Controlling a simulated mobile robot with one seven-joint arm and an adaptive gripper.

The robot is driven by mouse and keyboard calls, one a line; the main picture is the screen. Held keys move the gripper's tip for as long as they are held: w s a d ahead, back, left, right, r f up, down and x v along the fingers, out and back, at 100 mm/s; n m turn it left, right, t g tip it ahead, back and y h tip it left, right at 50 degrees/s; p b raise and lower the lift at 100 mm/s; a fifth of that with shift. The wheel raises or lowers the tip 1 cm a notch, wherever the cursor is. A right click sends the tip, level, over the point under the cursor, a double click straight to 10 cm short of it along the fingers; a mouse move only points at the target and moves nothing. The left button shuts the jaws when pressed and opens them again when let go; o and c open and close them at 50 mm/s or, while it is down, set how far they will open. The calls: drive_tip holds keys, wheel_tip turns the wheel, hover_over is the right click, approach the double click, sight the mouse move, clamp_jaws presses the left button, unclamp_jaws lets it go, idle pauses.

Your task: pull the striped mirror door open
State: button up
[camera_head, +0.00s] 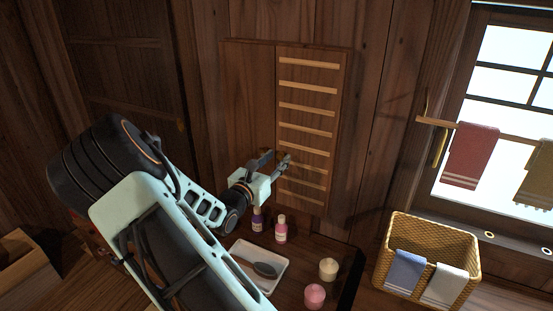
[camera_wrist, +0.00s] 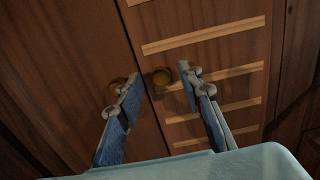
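The striped mirror door (camera_head: 309,142) is the right half of a wooden wall cabinet, with several pale horizontal slats. It looks closed, flush beside the plain left door (camera_head: 250,95). My gripper (camera_head: 279,162) is at the lower left part of the striped door.
Below the cabinet, a dark counter holds a pink bottle (camera_head: 281,230), a purple bottle (camera_head: 257,222), a white tray (camera_head: 243,264) with a brush, and two jars (camera_head: 328,269). A wicker basket (camera_head: 462,262) with towels and a towel rail (camera_head: 437,122) are at the right.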

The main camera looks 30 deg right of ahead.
drive_tip(key=shift+w+d, duration=0.1)
drive_tip(key=shift+d, duration=0.1)
clamp_jaws()
